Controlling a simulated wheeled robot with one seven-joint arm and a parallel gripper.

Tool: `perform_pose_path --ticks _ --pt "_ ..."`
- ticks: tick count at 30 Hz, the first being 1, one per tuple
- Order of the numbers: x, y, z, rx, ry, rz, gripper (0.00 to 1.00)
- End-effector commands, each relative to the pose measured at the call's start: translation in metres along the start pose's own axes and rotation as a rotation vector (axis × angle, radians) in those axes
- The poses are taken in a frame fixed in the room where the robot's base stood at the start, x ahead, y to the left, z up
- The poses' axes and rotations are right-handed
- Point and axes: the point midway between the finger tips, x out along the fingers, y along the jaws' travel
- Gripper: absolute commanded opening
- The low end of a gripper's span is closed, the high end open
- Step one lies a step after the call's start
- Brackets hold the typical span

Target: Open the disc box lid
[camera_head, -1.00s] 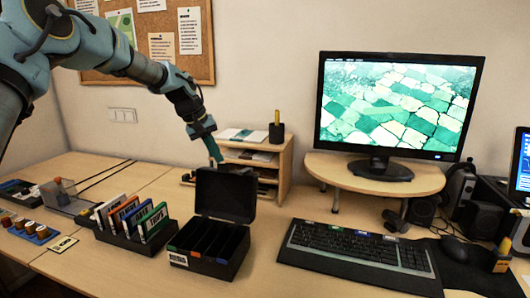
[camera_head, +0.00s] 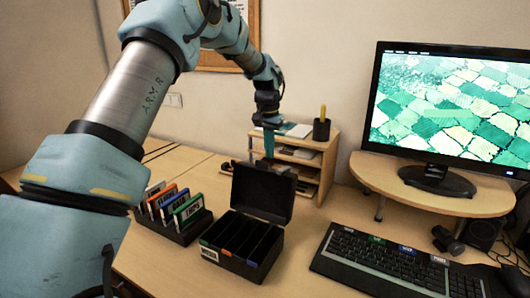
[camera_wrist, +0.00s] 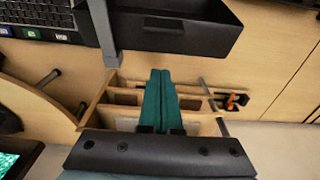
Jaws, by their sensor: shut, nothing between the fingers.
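The black disc box (camera_head: 210,254) stands on the desk, with a row of slots inside and a white label on its front. Its lid (camera_head: 262,192) stands up open at the back, leaning slightly backward. My gripper (camera_head: 269,154) is just above and behind the lid's top edge, its teal fingers pointing down; whether it touches the lid cannot be told. In the wrist view the teal fingers (camera_wrist: 158,95) are pressed together and empty. Part of the black box or lid (camera_wrist: 175,35) shows at the top of that view, apart from the fingertips.
A rack of colored discs cases (camera_head: 175,215) stands left of the box. A wooden shelf (camera_head: 327,165) with a pen cup (camera_head: 321,130) is behind it. The keyboard (camera_head: 385,265) lies to the right, with the monitor (camera_head: 450,100) on a stand beyond. Bare desk lies in front.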

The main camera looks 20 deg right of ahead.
Motion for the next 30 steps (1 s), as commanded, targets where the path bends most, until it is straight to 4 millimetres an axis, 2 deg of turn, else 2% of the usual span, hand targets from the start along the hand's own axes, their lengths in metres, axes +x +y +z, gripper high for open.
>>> perform_pose_path --ticks 2,5,12,30 --pt "0.015 0.000 0.001 0.000 -0.005 0.002 0.00" --pt "0.007 0.000 0.013 -0.001 0.000 0.000 0.00" --pt "0.003 0.000 0.034 -0.001 -0.001 0.001 0.00" --pt "0.004 0.000 0.042 -0.002 0.037 0.001 0.00"
